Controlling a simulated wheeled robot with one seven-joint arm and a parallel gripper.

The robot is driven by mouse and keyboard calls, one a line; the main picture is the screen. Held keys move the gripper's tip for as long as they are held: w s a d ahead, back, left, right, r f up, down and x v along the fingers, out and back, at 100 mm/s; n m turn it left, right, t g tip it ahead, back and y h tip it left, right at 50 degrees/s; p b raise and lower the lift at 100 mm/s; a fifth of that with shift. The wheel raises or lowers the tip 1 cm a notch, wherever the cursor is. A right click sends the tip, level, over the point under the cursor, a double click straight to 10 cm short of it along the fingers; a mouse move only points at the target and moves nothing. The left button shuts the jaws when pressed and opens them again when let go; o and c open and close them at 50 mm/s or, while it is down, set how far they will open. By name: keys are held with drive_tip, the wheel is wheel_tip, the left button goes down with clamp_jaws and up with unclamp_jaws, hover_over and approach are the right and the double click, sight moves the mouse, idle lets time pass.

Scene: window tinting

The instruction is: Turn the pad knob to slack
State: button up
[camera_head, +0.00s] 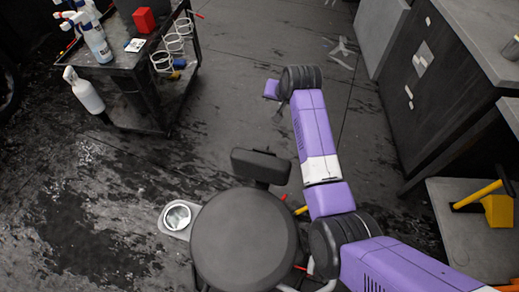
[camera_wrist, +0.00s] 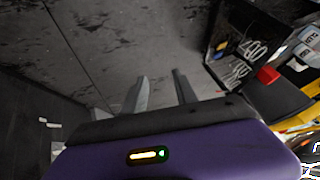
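A round black stool seat (camera_head: 245,238) stands at the bottom middle of the head view, with a small black rectangular pad (camera_head: 260,166) behind it. I cannot make out a pad knob for certain. A small yellow part (camera_head: 300,210) and a red part (camera_head: 284,198) show beside the seat, partly hidden by my arm. My gripper is beyond the pad, at the far end of my purple arm, and mostly hidden in the head view. In the wrist view my gripper (camera_wrist: 160,76) has its two fingers apart, with nothing between them.
A dark cart (camera_head: 130,75) with spray bottles, a red box (camera_head: 144,20) and white rings stands at the upper left. A dark cabinet (camera_head: 430,95) stands on the right. The floor behind the pad is mostly clear.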

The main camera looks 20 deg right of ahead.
drive_tip(key=s+a+f+g+y, duration=0.1)
drive_tip(key=s+a+f+g, duration=0.2)
drive_tip(key=g, duration=0.1)
drive_tip(key=m+g, duration=0.1)
drive_tip(key=g, duration=0.2)
hover_over(267, 146)
wheel_tip(267, 146, down, 3)
wheel_tip(267, 146, down, 7)
drive_tip(key=shift+f+b, duration=0.2)
drive_tip(key=shift+b, duration=0.5)
clamp_jaws()
